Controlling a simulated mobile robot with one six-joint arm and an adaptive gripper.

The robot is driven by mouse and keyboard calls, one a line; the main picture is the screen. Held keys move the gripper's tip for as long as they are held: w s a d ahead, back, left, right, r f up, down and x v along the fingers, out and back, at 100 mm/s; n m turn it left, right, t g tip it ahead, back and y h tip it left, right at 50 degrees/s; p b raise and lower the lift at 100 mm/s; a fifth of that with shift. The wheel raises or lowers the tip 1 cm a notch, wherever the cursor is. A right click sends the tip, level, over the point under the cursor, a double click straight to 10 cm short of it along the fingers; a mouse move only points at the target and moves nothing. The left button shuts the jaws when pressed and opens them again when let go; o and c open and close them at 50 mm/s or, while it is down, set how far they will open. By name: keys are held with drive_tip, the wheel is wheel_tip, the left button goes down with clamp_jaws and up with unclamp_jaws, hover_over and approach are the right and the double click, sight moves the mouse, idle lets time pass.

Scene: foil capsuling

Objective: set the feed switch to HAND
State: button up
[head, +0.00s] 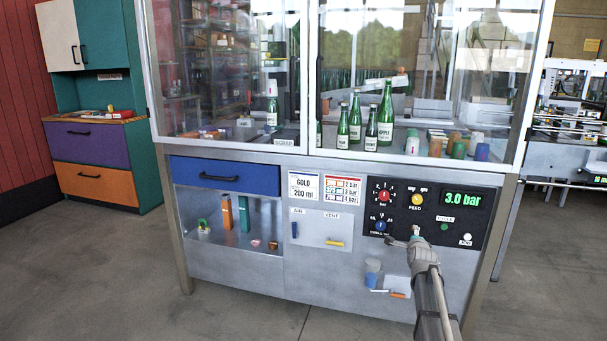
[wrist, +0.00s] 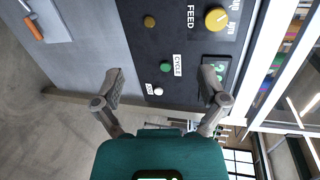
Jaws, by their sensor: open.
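The feed switch is a round yellow knob (head: 417,200) on the black control panel, with the word FEED below it in the head view. It also shows in the wrist view (wrist: 216,19), at the top right, beyond my fingertips. Small position labels sit beside it, too small to read, and I cannot tell which one it points to. My gripper (head: 406,237) is open and empty in front of the lower panel, below the knob. In the wrist view its two fingers (wrist: 161,88) are spread wide, with the green CYCLE button (wrist: 166,67) and a white button (wrist: 165,93) between them.
A red knob (head: 382,194) and a blue knob (head: 379,225) are left of the feed switch. A display (head: 464,199) reading 3.0 bar is to its right. Below hangs a small holder with a cup (head: 372,272). Green bottles (head: 386,115) stand behind the glass above.

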drive_tip(key=s+a+f+n+g+y, duration=0.2)
drive_tip(key=s+a+f+n+g, duration=0.25)
drive_tip(key=s+a+n, duration=0.35)
drive_tip(key=s+a+f+n+g+y, duration=0.1)
drive_tip(key=s+a+f+n+g, duration=0.25)
drive_tip(key=s+a+f, duration=0.4)
drive_tip(key=s+a+f+n+g, duration=0.1)
drive_tip(key=s+a+n+g, duration=0.15)
drive_tip(key=s, duration=0.45)
drive_tip(key=s+a+n+g, duration=0.15)
drive_tip(key=s+n, duration=0.25)
drive_tip(key=s, duration=0.4)
drive_tip(key=s+a+f+n+g, duration=0.1)
drive_tip(key=s+n+g, duration=0.2)
drive_tip(key=s, duration=0.4)
wheel_tip(320, 180, up, 30)
drive_tip(key=p, duration=3)
drive_tip(key=shift+f, duration=0.2)
